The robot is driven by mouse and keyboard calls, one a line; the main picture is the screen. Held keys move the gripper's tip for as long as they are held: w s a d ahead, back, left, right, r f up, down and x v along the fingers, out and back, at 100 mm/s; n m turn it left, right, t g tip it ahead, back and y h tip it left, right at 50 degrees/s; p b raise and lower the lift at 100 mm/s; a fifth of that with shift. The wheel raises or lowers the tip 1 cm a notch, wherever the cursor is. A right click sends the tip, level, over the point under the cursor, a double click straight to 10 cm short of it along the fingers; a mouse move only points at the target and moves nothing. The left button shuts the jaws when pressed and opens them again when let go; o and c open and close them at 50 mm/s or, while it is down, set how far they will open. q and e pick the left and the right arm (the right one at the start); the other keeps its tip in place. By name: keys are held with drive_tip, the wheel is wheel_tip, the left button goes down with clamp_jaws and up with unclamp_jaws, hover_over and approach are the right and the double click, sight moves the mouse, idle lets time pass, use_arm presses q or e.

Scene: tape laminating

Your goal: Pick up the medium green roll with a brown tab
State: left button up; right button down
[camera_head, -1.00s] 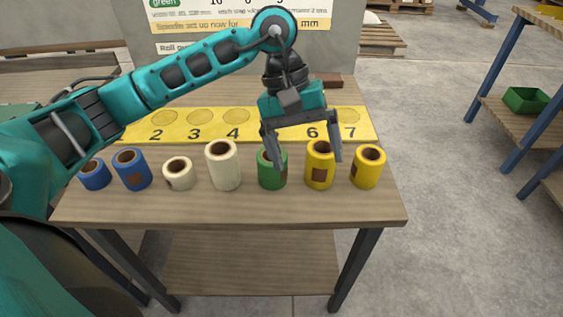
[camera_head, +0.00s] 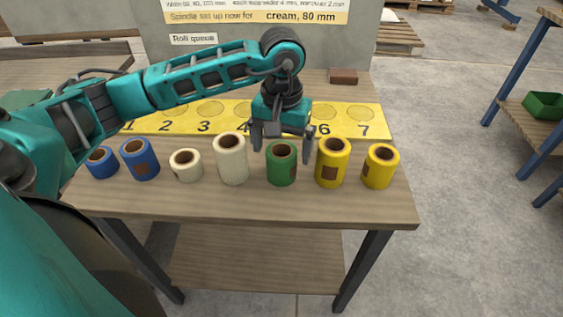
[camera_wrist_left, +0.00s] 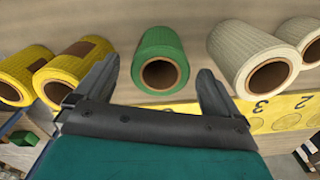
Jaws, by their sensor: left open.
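The green roll (camera_head: 281,166) stands upright on the table in the head view, with a brown tab on its side and a brown core. My left gripper (camera_head: 282,150) is open, its fingers above and behind the green roll, one to each side as seen from the head. In the left wrist view, the green roll (camera_wrist_left: 160,60) lies between the two open fingers (camera_wrist_left: 158,85), apart from both. The tab does not show there. My right gripper is not in view.
A tall cream roll (camera_head: 230,160) stands left of the green one and a yellow roll (camera_head: 332,165) right of it. Beyond are a short cream roll (camera_head: 186,166), another yellow roll (camera_head: 380,167) and two blue rolls (camera_head: 139,160). A numbered yellow strip (camera_head: 355,122) lies behind.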

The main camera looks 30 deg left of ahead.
sight(282, 156)
use_arm(q)
wheel_tip(282, 156, down, 3)
drive_tip(key=shift+s+f, duration=0.1)
drive_tip(key=shift+f, duration=0.05)
drive_tip(key=c, duration=1.2)
drive_tip(key=shift+o, duration=0.2)
